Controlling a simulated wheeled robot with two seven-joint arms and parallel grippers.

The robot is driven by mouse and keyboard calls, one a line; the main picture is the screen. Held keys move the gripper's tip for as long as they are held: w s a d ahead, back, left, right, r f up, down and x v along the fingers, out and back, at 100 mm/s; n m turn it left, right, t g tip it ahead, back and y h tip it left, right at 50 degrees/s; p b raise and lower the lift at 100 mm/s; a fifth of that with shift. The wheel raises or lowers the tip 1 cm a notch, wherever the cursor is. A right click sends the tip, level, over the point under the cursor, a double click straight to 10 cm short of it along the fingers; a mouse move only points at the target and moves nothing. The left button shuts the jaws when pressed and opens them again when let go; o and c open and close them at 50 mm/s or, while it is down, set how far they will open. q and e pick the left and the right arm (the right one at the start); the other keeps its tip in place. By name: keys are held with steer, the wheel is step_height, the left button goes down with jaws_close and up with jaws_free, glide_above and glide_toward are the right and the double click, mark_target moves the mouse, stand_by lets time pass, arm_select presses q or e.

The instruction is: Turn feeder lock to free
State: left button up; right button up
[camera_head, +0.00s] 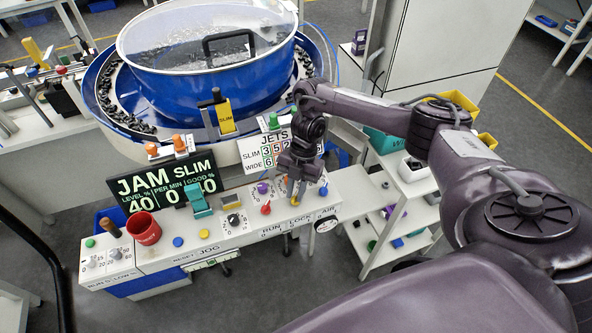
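The feeder lock belongs to the front control panel (160,255), where the word LOCK is printed on the front edge. My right gripper (296,196) points down over the panel just above that word. A small yellow part shows at its fingertips. The fingers hide most of the lock, so I cannot tell how it is turned or whether they grip it. My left gripper is not in view.
A red knob (266,209) and a blue knob (323,191) flank the gripper. A red cup (144,228) and a teal switch (196,198) stand further left. The blue bowl feeder (205,82) and display board (135,188) rise behind. A shelf cart (408,213) stands right.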

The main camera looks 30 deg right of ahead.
steer(key=shift+o, duration=1.1)
steer(key=v, duration=0.7)
steer(key=shift+r+p, duration=0.3)
steer(key=shift+p, duration=0.1)
steer(key=shift+d, duration=0.1)
